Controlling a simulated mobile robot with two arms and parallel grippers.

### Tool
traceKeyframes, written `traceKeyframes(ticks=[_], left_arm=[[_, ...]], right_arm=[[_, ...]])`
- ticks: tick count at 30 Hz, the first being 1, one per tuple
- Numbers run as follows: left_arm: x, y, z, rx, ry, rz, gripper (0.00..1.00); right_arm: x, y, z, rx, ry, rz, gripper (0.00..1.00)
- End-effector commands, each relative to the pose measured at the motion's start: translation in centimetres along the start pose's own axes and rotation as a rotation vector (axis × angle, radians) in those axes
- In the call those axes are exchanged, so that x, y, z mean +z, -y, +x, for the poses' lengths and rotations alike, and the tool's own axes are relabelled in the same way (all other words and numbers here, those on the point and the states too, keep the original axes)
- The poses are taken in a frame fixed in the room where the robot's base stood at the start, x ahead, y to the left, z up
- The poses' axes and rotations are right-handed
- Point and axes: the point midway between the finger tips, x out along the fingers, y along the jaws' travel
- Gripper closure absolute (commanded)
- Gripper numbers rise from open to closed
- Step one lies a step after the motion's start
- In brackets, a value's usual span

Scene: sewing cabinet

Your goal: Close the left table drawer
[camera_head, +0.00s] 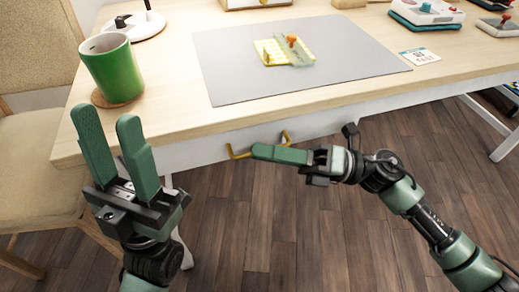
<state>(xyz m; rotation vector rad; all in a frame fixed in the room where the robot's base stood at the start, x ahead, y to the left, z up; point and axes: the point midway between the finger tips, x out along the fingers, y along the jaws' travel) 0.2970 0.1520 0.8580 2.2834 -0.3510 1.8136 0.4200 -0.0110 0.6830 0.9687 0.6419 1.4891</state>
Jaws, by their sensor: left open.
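The left table drawer has a pale front (200,152) under the near edge of the wooden table. Its yellow handle (238,154) juts out below the tabletop, partly hidden by my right gripper. I cannot tell from this angle how far the drawer stands out. My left gripper (106,116) is open and empty, fingers up, in front of the table's left corner. My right gripper (254,151) points left with a green finger at the handle. Its fingers overlap in this view, so its opening and any contact are unclear.
A green cup (114,72) stands on a round coaster near the table's left edge. A beige chair (35,140) stands at the left. The wooden floor (310,230) in front is clear.

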Motion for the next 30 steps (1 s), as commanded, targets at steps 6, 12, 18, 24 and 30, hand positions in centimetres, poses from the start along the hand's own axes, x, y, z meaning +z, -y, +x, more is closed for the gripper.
traceKeyframes(ticks=[6, 12, 18, 24, 30], left_arm=[[-0.41, -0.03, -0.10, 0.000, -0.022, -0.001, 0.58], [-0.42, -0.04, -0.10, 0.000, -0.022, -0.001, 0.58], [-0.40, -0.05, -0.11, 0.000, -0.021, -0.002, 0.58], [-0.38, -0.05, -0.12, 0.000, -0.020, -0.002, 0.58], [-0.37, -0.05, -0.12, 0.000, -0.020, -0.002, 0.58]], right_arm=[[-0.01, -0.01, 1.38, 0.000, 0.000, 0.000, 0.83], [-0.01, -0.01, 1.41, 0.000, 0.000, 0.001, 0.83], [0.00, 0.00, 1.39, 0.000, 0.000, 0.001, 1.00], [0.01, 0.01, 1.38, 0.000, 0.001, 0.001, 1.00], [0.01, 0.02, 1.36, -0.001, 0.001, 0.001, 1.00]])
